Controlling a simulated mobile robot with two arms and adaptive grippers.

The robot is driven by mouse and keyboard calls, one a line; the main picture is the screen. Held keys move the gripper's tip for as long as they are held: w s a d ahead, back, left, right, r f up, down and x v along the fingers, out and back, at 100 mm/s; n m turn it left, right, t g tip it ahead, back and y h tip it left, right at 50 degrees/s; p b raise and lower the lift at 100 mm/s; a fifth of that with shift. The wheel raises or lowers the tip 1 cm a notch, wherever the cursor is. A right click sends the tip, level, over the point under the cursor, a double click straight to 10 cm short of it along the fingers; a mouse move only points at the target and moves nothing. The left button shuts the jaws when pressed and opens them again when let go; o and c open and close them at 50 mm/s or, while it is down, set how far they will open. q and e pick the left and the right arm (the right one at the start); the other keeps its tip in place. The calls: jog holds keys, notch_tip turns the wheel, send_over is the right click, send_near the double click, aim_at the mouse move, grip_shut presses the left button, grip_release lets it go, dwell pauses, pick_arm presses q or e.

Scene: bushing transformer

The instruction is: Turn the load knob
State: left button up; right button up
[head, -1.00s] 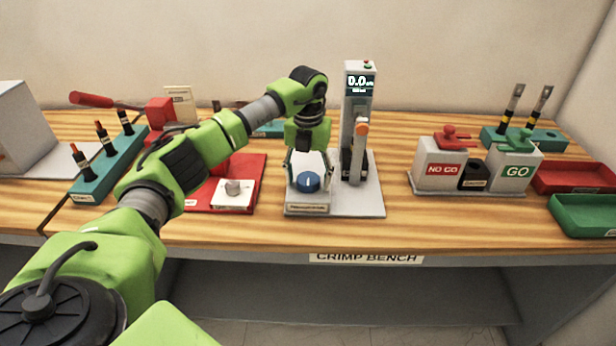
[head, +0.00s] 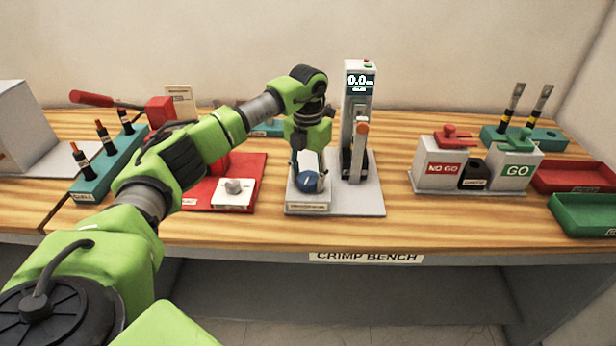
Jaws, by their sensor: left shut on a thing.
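The load knob (head: 310,182) is round and blue with a pale pointer mark. It sits on a light grey block on the base plate (head: 360,203) of a tester column (head: 357,120), whose display reads about 0.0. My left gripper (head: 309,174) points down over the knob, with its fingers at either side of it, shut on it. The mark on the knob is turned to the left. The far part of the knob is hidden by the gripper. My right gripper is not in view.
A red crimping tool (head: 252,178) with a small grey knob stands to the left. A teal rack (head: 112,160) holds several cables. NO GO (head: 446,167) and GO (head: 515,170) boxes stand to the right, beside red (head: 575,177) and green (head: 585,214) trays. The bench's front strip is clear.

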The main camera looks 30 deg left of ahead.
pick_arm(q)
jog(key=m, duration=0.4)
jog(key=shift+a+m, duration=0.1)
jog(key=shift+m, duration=0.2)
jog(key=m, duration=0.4)
jog(key=shift+m, duration=0.3)
jog(key=m, duration=0.4)
jog(key=shift+w+a+b, duration=0.1)
jog(key=shift+w+b, duration=0.05)
jog(key=shift+b, duration=0.15)
jog(key=shift+m, duration=2.1)
jog(key=o, duration=1.1)
